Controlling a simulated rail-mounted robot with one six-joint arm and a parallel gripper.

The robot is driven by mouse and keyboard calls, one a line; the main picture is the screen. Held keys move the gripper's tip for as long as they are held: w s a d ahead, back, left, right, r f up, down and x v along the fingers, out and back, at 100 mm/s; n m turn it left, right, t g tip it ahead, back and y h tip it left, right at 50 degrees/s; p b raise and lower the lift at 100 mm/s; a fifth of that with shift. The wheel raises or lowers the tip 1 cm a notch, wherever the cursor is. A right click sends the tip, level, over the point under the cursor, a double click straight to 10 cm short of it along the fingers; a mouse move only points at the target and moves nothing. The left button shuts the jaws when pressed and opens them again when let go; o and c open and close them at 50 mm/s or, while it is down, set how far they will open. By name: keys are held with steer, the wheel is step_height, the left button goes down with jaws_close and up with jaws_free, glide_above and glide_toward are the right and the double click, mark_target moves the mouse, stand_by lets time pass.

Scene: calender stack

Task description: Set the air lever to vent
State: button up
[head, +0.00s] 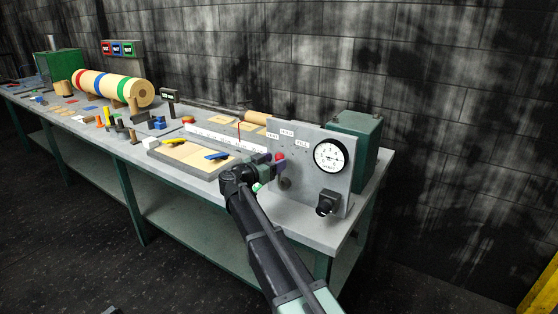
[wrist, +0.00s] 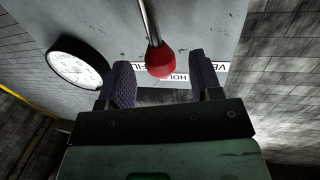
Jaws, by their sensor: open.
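The air lever is a metal rod with a red knob (wrist: 160,62) on the grey upright panel (head: 313,180). In the wrist view the knob is over the HOLD label (wrist: 176,78), between the FILL and VENT labels. The VENT label (head: 272,135) is leftmost of the three in the head view. My gripper (wrist: 160,68) is open, one dark ridged finger on each side of the knob, with gaps visible. In the head view my gripper (head: 266,167) is at the panel's front and partly hides the lever.
A round gauge (head: 330,155) and a black knob (head: 327,203) are on the panel right of the lever. A tray with tan sheets (head: 190,152) lies left of my gripper. A striped roll (head: 110,88) and several small blocks are farther left on the bench.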

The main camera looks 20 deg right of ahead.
steer(key=x, duration=0.2)
steer(key=shift+w+d, duration=0.2)
steer(key=shift+d, duration=0.1)
jaws_close()
